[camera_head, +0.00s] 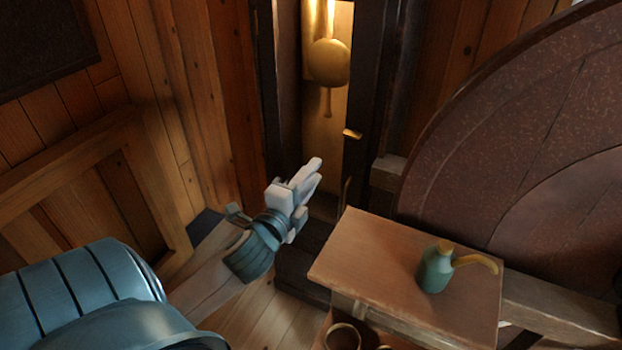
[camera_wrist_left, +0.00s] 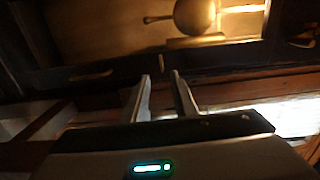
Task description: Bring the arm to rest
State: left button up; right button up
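My left arm comes in from the lower left in the head view. Its gripper (camera_head: 316,172) is in the air left of the small wooden table and in front of the tall, dark-framed case. In the left wrist view the two fingers of the gripper (camera_wrist_left: 160,77) stand a little apart with nothing between them. They point toward the case, and I see no contact with it. My right gripper is in neither view.
A brass pendulum (camera_head: 329,63) hangs in the open case; it also shows in the left wrist view (camera_wrist_left: 195,14). A teal can with a yellow spout (camera_head: 436,270) stands on the small wooden table (camera_head: 360,247). A large reddish disc (camera_head: 520,130) stands behind it.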

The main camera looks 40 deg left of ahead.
pick_arm(q)
jog(key=shift+f, duration=0.1)
dwell(0.6)
notch_tip(320, 180, down, 24)
jog(key=w+a+n+g, duration=0.1)
jog(key=w+n+g, duration=0.1)
jog(key=n+g, duration=0.15)
jog(key=s+d+f+n+g+h, duration=0.15)
jog(key=s+f, duration=0.25)
jog(key=f, duration=0.8)
jog(key=s+d+f+n+g+h, duration=0.1)
jog(key=s+f+g, duration=0.3)
jog(key=f, duration=0.8)
jog(key=s+d+f+n+g, duration=0.2)
jog(key=s+d+f, duration=0.1)
jog(key=s+f, duration=0.85)
jog(key=s+d+f+n+g, duration=0.1)
jog(key=s+d+f, duration=0.2)
jog(key=s, duration=0.6)
jog(key=s+d+f+n+g+h+b, duration=0.1)
jog(key=s+d+f+n+g, duration=0.1)
jog(key=s+f, duration=0.6)
jog(key=s+d+f+n+g+h, duration=0.1)
jog(key=s+d+f, duration=0.4)
jog(key=s, duration=0.5)
jog(key=shift+s+f+n+g, duration=0.15)
jog(key=shift+s+n+g, duration=0.2)
jog(key=shift+g, duration=0.35)
jog(key=shift+w, duration=0.15)
